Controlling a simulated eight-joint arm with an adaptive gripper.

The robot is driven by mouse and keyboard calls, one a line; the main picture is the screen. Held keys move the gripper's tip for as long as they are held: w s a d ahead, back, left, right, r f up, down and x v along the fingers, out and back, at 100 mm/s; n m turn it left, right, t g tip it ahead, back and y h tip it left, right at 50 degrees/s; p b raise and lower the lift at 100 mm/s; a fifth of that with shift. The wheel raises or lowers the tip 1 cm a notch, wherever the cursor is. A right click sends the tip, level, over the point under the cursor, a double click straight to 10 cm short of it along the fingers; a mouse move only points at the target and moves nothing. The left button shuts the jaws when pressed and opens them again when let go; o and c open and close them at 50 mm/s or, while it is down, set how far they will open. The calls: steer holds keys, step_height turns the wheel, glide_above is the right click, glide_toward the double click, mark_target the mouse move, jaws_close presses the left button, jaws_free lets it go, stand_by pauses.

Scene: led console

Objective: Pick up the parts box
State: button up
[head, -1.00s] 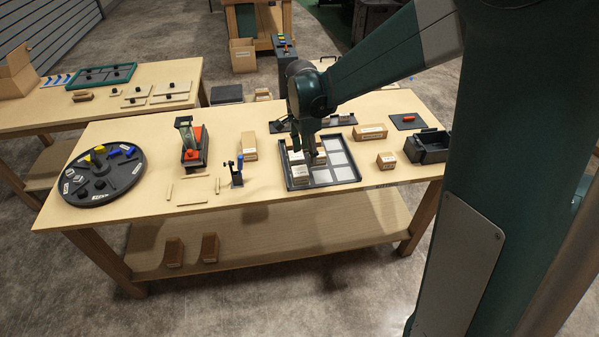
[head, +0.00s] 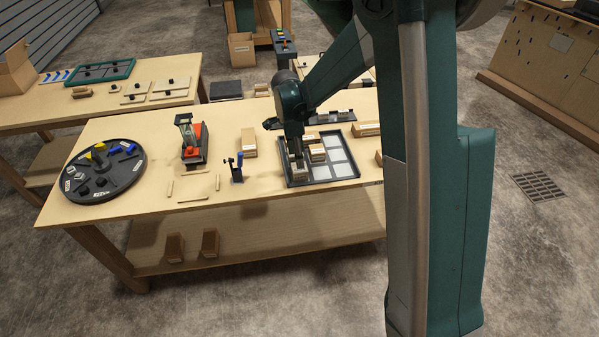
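My gripper (head: 297,159) points down over the left side of a dark tray with pale square cells (head: 341,170). Its fingertips are at or just above a small box (head: 300,174) in the tray's front left; whether they touch it is too small to tell. Another small tan box (head: 317,153) sits in the tray to the right of the gripper. A taller tan box (head: 249,143) stands on the table left of the tray. I cannot read the labels, so which one is the parts box is unclear. Whether the fingers are open or shut cannot be made out.
A tan box (head: 366,129) stands behind the tray at right. Left are a blue-handled fixture (head: 237,169), an orange and black device (head: 193,145) and a round black turntable (head: 104,185). My arm hides the table's right end.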

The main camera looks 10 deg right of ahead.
mark_target(299, 172)
steer(key=shift+d+f, duration=0.1)
steer(key=shift+f, duration=1.2)
steer(key=shift+s+d+f+b, duration=0.1)
steer(key=shift+f+b, duration=0.05)
steer(key=shift+f, duration=1.15)
steer(key=shift+d+f+b, duration=0.1)
steer(key=shift+f+b, duration=0.05)
steer(key=shift+f, duration=1.15)
steer(key=shift+c, duration=0.5)
steer(key=c, duration=0.6)
